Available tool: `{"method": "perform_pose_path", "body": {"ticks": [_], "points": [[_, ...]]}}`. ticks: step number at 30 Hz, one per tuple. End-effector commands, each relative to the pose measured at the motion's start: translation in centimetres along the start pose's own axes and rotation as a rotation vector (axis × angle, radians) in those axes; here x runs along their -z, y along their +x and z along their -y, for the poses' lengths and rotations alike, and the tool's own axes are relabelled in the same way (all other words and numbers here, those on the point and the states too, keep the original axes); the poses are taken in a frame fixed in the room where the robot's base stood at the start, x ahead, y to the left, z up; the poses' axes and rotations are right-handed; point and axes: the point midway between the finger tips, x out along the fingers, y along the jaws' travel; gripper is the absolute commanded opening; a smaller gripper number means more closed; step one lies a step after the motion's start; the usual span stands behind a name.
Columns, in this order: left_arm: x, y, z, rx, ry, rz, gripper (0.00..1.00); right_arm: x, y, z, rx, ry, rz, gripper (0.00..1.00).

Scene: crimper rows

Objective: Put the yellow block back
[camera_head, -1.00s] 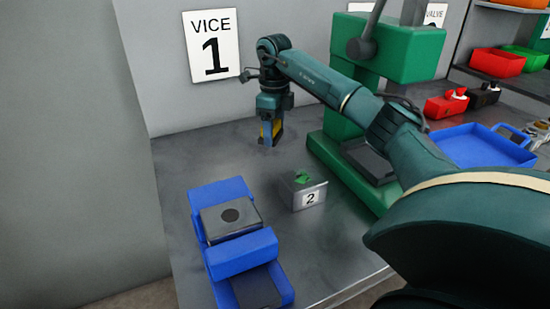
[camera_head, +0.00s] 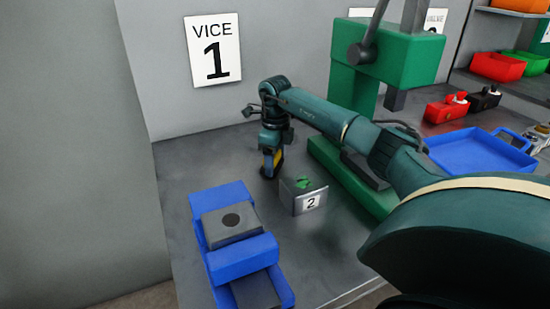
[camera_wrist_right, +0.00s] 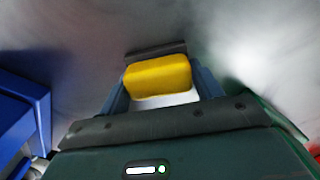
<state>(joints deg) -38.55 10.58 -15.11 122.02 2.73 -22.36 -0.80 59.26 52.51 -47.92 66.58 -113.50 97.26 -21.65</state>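The yellow block (camera_wrist_right: 158,76) sits between the two fingers of my right gripper (camera_wrist_right: 162,84) in the right wrist view, with a pale face below the yellow. In the head view my right gripper (camera_head: 271,172) points down close to the bench, behind the small grey box marked 2 (camera_head: 303,195). A bit of the yellow block (camera_head: 278,156) shows at its fingers. The gripper appears shut on the block. I cannot tell whether the block touches the bench. My left gripper is not in view.
A blue vice (camera_head: 240,259) with a grey piece stands at the front left; its blue side (camera_wrist_right: 22,108) shows in the wrist view. A green press (camera_head: 395,61) stands behind my arm. A blue tray (camera_head: 480,151) lies right. The bench (camera_head: 190,163) is clear left of the gripper.

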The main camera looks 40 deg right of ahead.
Motion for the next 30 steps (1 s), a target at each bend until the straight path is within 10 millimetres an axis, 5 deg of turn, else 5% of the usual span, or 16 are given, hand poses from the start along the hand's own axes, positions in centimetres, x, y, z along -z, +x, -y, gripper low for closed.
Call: {"method": "perform_pose_path", "body": {"ticks": [7,17,30], "points": [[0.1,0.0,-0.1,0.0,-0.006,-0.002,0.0,0.0,0.0,0.0,0.0,0.0,-0.001,0.85],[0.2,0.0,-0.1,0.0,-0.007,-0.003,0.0,0.0,-0.7,0.0,0.0,0.0,0.001,0.85],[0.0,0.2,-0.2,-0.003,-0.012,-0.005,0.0,-0.1,-9.3,0.1,0.002,0.0,0.005,0.85]]}}
